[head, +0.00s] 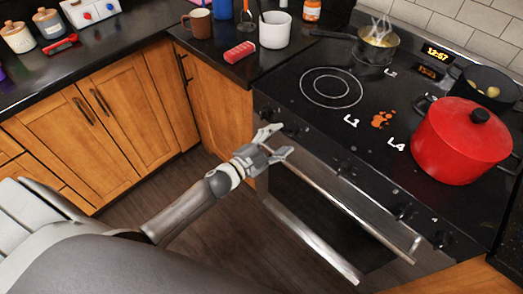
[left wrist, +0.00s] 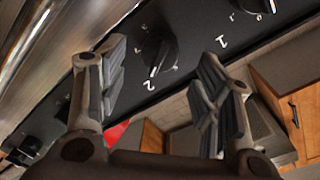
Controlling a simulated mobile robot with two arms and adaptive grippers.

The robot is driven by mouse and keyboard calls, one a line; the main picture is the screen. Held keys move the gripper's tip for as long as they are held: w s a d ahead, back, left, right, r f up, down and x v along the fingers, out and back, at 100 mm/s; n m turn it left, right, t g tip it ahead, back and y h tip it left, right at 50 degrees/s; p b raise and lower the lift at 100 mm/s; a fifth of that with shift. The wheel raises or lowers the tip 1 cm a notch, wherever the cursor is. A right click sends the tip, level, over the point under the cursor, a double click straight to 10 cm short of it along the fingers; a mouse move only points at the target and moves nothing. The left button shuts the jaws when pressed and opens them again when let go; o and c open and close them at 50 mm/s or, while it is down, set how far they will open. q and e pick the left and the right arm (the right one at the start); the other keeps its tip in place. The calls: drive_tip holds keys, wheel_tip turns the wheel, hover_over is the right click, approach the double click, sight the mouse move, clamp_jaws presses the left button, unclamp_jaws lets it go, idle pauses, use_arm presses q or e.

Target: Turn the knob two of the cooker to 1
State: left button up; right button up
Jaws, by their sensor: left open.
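The cooker (head: 320,125) has a black top and a row of black knobs on its front panel. In the left wrist view, knob two (left wrist: 158,52) has a white 2 printed beside it and a white pointer mark. Knob one (left wrist: 258,6) is at the upper right, with a white 1 near it. My left gripper (head: 278,141) is open in front of the left part of the panel. In the left wrist view its fingers (left wrist: 162,58) are on either side of knob two, apart and holding nothing; I cannot tell whether they touch it. My right gripper is out of view.
A metal oven handle (head: 345,200) runs below the knobs. A red pot (head: 462,140) and a pan (head: 377,47) with food stand on the cooker. A white cup (head: 274,30) and a red block (head: 239,52) are on the counter to the left. The floor (head: 150,195) is clear.

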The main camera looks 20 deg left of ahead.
use_arm(q)
drive_tip(key=v, duration=0.8)
drive_tip(key=shift+s, duration=0.15)
drive_tip(key=s+a+f+n+g+y, duration=0.2)
drive_tip(key=s+f+n, duration=0.15)
drive_tip(key=f, duration=0.65)
drive_tip(key=s+a+f+n+g+y, duration=0.2)
drive_tip(key=s+f, duration=0.2)
drive_tip(key=f, duration=0.5)
drive_tip(key=s+a+f+n+g+y, duration=0.2)
drive_tip(key=s+f+g, duration=0.15)
drive_tip(key=f, duration=0.65)
drive_tip(key=s+d+f+n+g, duration=0.1)
drive_tip(key=s+f+g, duration=0.1)
drive_tip(key=s+f, duration=0.3)
drive_tip(key=s+d+f+n+g, duration=0.1)
drive_tip(key=s+f, duration=0.4)
drive_tip(key=s, duration=0.9)
drive_tip(key=s+d+f+n+g, duration=0.2)
drive_tip(key=s+f+g, duration=0.2)
drive_tip(key=s, duration=0.5)
wheel_tip(320, 180, down, 2)
drive_tip(key=shift+s+f+g+y, duration=0.1)
drive_tip(key=shift+s+g+y, duration=0.2)
drive_tip(key=shift+s+g, duration=0.05)
